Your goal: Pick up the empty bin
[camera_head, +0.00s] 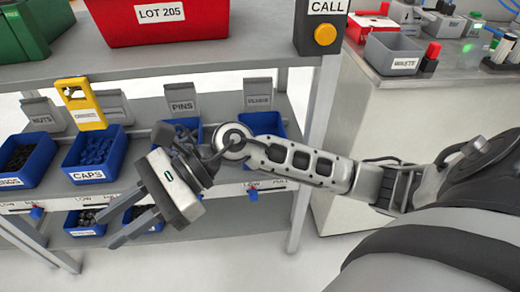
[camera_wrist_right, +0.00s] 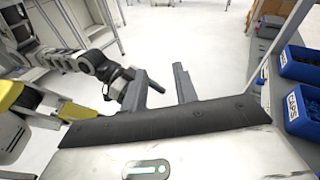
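Blue bins stand on the shelf: a left bin (camera_head: 22,172) with dark parts, the CAPS bin (camera_head: 92,172) with blue caps, the PINS bin (camera_head: 182,125) and a right bin (camera_head: 268,119). My right arm covers much of the last two, so I cannot tell which bin is empty. My right gripper (camera_head: 103,232) is open with nothing between its fingers, in front of the shelf. Its parted fingers also show in the right wrist view (camera_wrist_right: 159,86). The CAPS bin (camera_wrist_right: 303,112) is to their right there. A grey arm, apparently my left, ends in a gripper (camera_wrist_right: 122,85), its fingers unclear.
Lower bins (camera_head: 84,222) hold parts. A red LOT 205 crate (camera_head: 165,22) and green crate (camera_head: 25,32) sit on the upper shelf. A yellow tag piece (camera_head: 80,103) stands above CAPS. A WASTE box (camera_head: 393,55) is on the right bench. Floor shows before the shelf.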

